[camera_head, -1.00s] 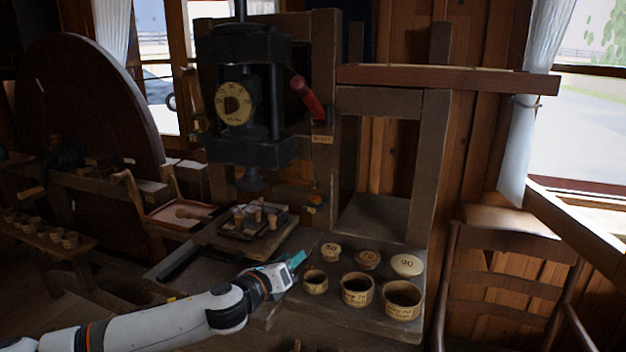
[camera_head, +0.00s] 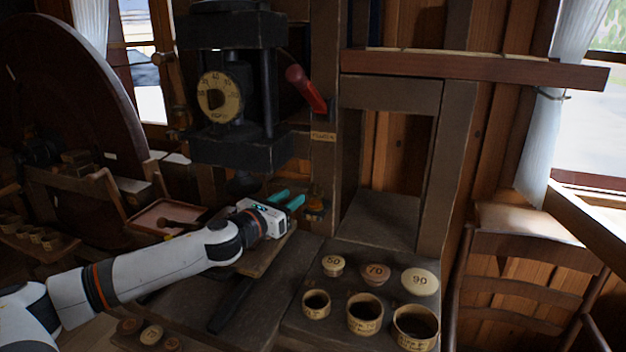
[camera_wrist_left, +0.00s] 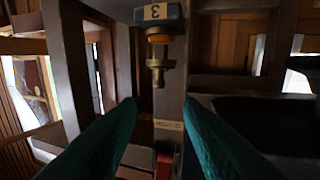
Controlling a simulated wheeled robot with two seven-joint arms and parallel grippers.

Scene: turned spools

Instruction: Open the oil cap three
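A small brass fitting (camera_wrist_left: 160,68) with an amber band and a dark blue piece marked 3 (camera_wrist_left: 157,13) shows upside down at the top middle of the left wrist view. It appears to be the oil cup with cap three. In the head view, a small amber cup (camera_head: 315,198) sits on the post under the press. My left gripper (camera_head: 287,198) is just left of this cup. Its teal fingers are apart and empty, and in the wrist view the fitting lies beyond the gap between the fingertips (camera_wrist_left: 159,101). My right gripper is not in view.
A red lever (camera_head: 306,90) and a dial (camera_head: 220,97) are on the press above. Round lids (camera_head: 375,274) and open cups (camera_head: 365,314) stand on the bench at right. A pinkish tray (camera_head: 165,217) is left of my gripper. The shelf bay right of the post is empty.

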